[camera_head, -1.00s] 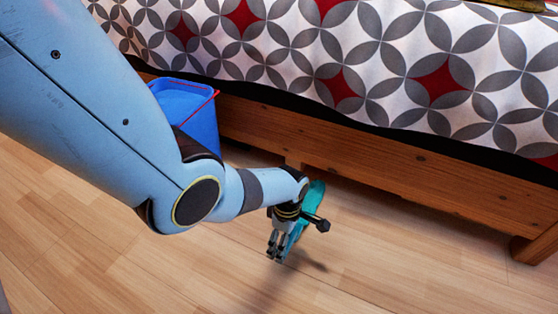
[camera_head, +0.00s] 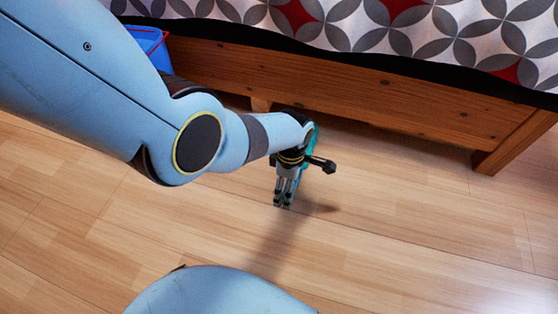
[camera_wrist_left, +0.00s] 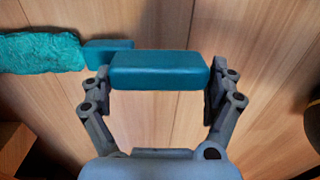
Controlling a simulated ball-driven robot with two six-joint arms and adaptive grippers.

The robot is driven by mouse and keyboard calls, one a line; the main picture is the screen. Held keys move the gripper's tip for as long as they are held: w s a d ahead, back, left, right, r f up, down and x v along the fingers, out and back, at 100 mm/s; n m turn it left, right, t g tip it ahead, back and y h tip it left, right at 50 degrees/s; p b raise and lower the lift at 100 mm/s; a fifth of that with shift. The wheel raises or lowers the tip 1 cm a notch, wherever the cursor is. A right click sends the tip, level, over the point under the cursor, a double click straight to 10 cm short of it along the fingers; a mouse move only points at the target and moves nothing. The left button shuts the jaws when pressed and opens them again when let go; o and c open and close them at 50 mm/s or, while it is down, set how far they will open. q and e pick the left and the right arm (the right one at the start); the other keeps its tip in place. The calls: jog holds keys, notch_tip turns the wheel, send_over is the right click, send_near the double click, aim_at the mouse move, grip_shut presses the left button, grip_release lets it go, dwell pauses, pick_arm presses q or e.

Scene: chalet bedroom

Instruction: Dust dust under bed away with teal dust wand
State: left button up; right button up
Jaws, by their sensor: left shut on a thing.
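My left gripper (camera_head: 284,203) is low over the wooden floor, in front of the bed's side rail. In the left wrist view, my left gripper (camera_wrist_left: 160,80) is shut on the handle of the teal dust wand (camera_wrist_left: 158,71), one finger at each end of the grip. The wand's fluffy teal head (camera_wrist_left: 40,53) extends to the left in that view. In the head view only a sliver of the teal wand (camera_head: 310,136) shows behind my wrist. The bed (camera_head: 380,95) has a wooden frame with a dark gap under its rail. No dust is discernible. My right gripper is not in view.
A blue bin (camera_head: 150,44) stands against the bed at upper left, partly hidden by my arm. A bed leg (camera_head: 500,150) meets the floor at right. The wooden floor (camera_head: 420,240) in front of the bed is clear.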

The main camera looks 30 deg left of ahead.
pick_arm(q)
jog(key=shift+w+d+b, duration=0.25)
jog(key=shift+d, duration=0.8)
jog(key=shift+w+d+b, duration=0.2)
jog(key=shift+d, duration=0.8)
jog(key=shift+r, duration=0.15)
